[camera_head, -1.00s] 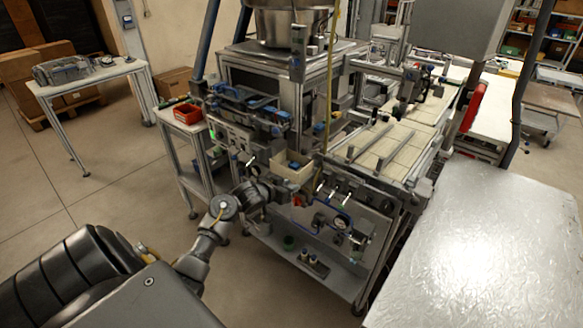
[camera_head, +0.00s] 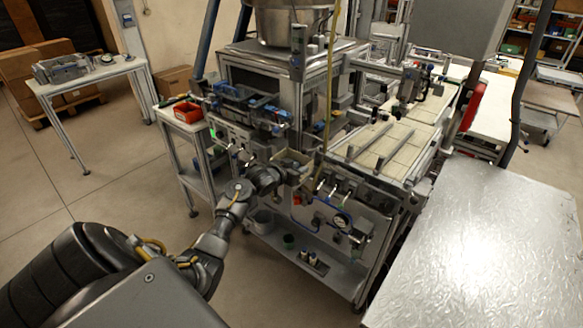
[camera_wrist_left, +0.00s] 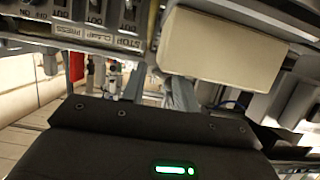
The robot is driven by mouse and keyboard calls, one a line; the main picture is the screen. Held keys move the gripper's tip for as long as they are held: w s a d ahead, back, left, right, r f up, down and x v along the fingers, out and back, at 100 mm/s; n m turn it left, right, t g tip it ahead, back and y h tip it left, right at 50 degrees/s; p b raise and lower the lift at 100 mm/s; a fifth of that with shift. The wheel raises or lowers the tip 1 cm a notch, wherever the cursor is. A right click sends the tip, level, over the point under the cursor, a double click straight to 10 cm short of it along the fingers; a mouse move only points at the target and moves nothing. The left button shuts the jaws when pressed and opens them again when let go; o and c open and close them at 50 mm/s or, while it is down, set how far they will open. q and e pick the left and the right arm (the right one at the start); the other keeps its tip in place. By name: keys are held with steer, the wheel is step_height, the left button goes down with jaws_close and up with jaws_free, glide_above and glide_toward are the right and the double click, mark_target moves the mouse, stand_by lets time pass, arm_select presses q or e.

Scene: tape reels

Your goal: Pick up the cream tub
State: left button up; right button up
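The cream tub (camera_head: 285,155) is a small open box at the front of the machine in the head view, partly hidden by my left gripper. In the left wrist view its plain cream side (camera_wrist_left: 220,50) fills the upper right middle. My left gripper (camera_head: 298,177) is at the tub's front side. In the left wrist view its two fingers (camera_wrist_left: 156,90) stand apart with a gap between them. The right finger overlaps the tub's lower left edge in the picture; I cannot tell whether it touches. My right gripper is not in view.
The machine's front panel with switches (camera_wrist_left: 100,15) is close beside the tub. A red bin (camera_head: 187,112) is on the side stand to the left. A bare metal table (camera_head: 480,250) is at right.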

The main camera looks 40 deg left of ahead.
arm_select(q)
steer(key=p+x, duration=0.1)
steer(key=x, duration=0.3)
steer(key=shift+w+d+f, duration=0.1)
steer(key=shift+w+f, duration=0.1)
steer(key=shift+w, duration=0.15)
jaws_close()
